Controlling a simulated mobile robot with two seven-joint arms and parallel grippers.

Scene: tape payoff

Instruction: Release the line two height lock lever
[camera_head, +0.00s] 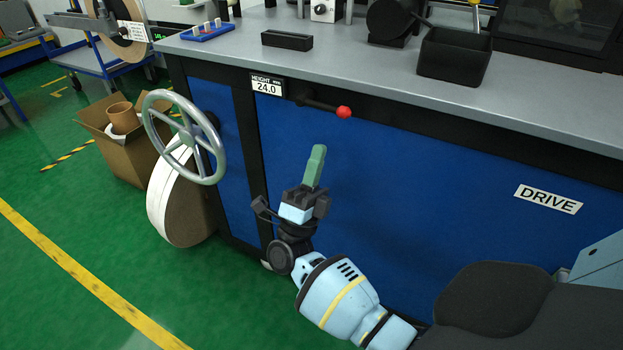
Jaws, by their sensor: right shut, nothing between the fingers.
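The height lock lever (320,105) is a short black bar with a red ball knob (344,112) at its right end. The bar lies nearly level, tilted slightly down to the right. My right gripper (319,150) is shut and empty, its green fingers together and pointing up. In the picture it is below and a little left of the red knob, apart from it, in front of the blue panel. My left gripper is not in view.
A grey handwheel (186,137) stands out from the bench's left front, left of my right gripper. Below it is a large roll (180,205) with a white edge. A cardboard box (130,150) is farther left. A black bin (455,58) stands on the bench top.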

